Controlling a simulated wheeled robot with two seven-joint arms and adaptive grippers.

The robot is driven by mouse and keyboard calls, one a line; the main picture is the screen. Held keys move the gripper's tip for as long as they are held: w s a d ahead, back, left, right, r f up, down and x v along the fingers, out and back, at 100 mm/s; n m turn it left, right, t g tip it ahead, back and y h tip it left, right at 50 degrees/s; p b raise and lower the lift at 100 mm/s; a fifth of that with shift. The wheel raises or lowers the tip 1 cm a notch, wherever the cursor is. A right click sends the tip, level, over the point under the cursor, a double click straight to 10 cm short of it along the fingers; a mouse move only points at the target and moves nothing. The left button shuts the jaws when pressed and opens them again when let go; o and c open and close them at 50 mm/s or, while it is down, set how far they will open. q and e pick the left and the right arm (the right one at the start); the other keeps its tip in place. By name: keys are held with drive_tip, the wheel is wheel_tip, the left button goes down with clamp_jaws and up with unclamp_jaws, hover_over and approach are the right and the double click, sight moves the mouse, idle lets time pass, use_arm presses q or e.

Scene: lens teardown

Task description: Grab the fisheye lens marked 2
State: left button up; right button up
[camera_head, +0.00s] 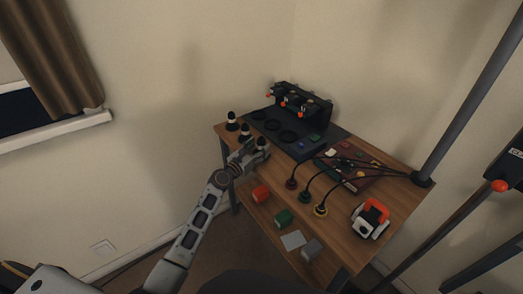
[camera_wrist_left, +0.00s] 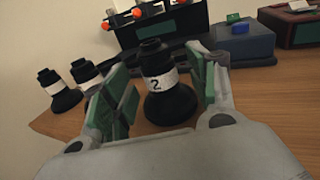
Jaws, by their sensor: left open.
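The fisheye lens marked 2 (camera_wrist_left: 157,86) stands upright on the wooden table, black with a white band. In the left wrist view it is between the two green-padded fingers of my left gripper (camera_wrist_left: 160,92), which is open around it. In the head view my left gripper (camera_head: 256,152) is at the table's left edge, at the lens (camera_head: 262,142). Two similar lenses, a nearer one (camera_wrist_left: 84,72) and a farther one (camera_wrist_left: 58,92), stand to the left. Their labels cannot be read. My right gripper is not seen.
A black rack with orange knobs (camera_head: 300,103) stands at the back on a dark base. A red board (camera_head: 345,165) with cables lies right of it. An orange and white device (camera_head: 370,219) is at the right. A lower shelf holds a red block (camera_head: 261,194) and a green block (camera_head: 284,217).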

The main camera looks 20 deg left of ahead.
sight(259, 147)
use_arm(q)
drive_tip(key=shift+w+d, duration=0.1)
drive_tip(key=shift+w, duration=0.35)
drive_tip(key=shift+w+d, duration=0.2)
drive_tip(key=shift+w, duration=0.4)
drive_tip(key=shift+w+d, duration=0.1)
drive_tip(key=shift+w, duration=0.3)
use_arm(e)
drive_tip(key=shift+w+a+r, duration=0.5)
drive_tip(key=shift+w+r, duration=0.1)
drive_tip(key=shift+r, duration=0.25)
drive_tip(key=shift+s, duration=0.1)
use_arm(q)
drive_tip(key=shift+c, duration=1)
drive_tip(key=c, duration=1)
drive_tip(key=shift+c, duration=0.2)
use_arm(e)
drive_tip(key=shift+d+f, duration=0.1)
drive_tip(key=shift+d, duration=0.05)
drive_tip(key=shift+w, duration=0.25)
